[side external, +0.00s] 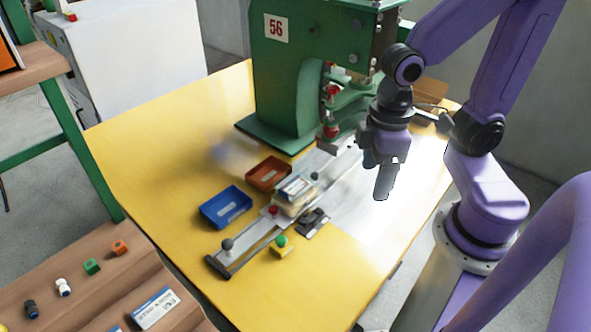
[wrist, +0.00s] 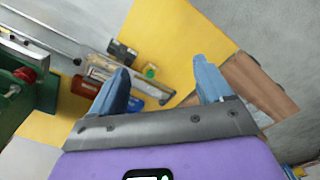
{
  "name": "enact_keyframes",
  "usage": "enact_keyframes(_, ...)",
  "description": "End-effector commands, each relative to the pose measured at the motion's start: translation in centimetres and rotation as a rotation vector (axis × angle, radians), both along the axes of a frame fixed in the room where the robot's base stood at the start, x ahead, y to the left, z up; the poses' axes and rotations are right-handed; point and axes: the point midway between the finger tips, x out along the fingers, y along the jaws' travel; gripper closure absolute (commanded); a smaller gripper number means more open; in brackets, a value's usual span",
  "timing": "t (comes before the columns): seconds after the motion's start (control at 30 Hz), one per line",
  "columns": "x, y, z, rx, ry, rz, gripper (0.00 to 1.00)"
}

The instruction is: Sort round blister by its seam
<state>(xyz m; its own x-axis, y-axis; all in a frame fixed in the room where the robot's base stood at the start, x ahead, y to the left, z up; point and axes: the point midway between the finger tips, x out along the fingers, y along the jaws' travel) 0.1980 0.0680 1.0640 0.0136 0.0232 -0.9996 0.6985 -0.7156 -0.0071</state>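A clear, pale package with a printed label, likely the round blister (side external: 294,196), sits on the sliding fixture (side external: 245,247) on the yellow table; its seam is too small to make out. A blue tray (side external: 226,208) and a red-brown tray (side external: 268,174) stand to its left and behind it. My gripper (side external: 384,185) hangs above the table's right part, to the right of the fixture and apart from it. In the wrist view my gripper (wrist: 160,64) has its two blue fingers wide apart with nothing between them. The blue tray (wrist: 136,104) shows partly behind the left finger.
A green press (side external: 285,80) marked 56 stands at the back of the yellow table (side external: 165,150). A yellow box with a green button (side external: 281,241) is in front of the fixture. A wooden bench (side external: 105,295) with small parts is at front left. The table's left is clear.

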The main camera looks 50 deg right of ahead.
Motion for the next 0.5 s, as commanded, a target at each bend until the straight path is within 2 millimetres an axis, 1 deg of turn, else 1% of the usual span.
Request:
enact_keyframes(0.03, 1.7, 0.5, -0.6, -0.007, 0.006, -0.138, 0.21)
enact_keyframes(0.07, 2.7, 0.7, -0.9, -0.008, 0.009, -0.225, 0.21)
enact_keyframes(0.1, 4.2, 1.0, -1.4, -0.007, 0.01, -0.346, 0.21)
enact_keyframes(0.27, 9.8, 1.2, -3.8, -0.008, 0.019, -0.819, 0.21)
enact_keyframes(0.3, 11.3, 1.1, -4.5, -0.007, 0.021, -0.937, 0.21)
enact_keyframes(0.37, 13.4, 0.7, -5.6, -0.007, 0.023, -1.115, 0.21)
enact_keyframes(0.5, 18.0, -1.0, -8.7, -0.005, 0.028, -1.529, 0.21)
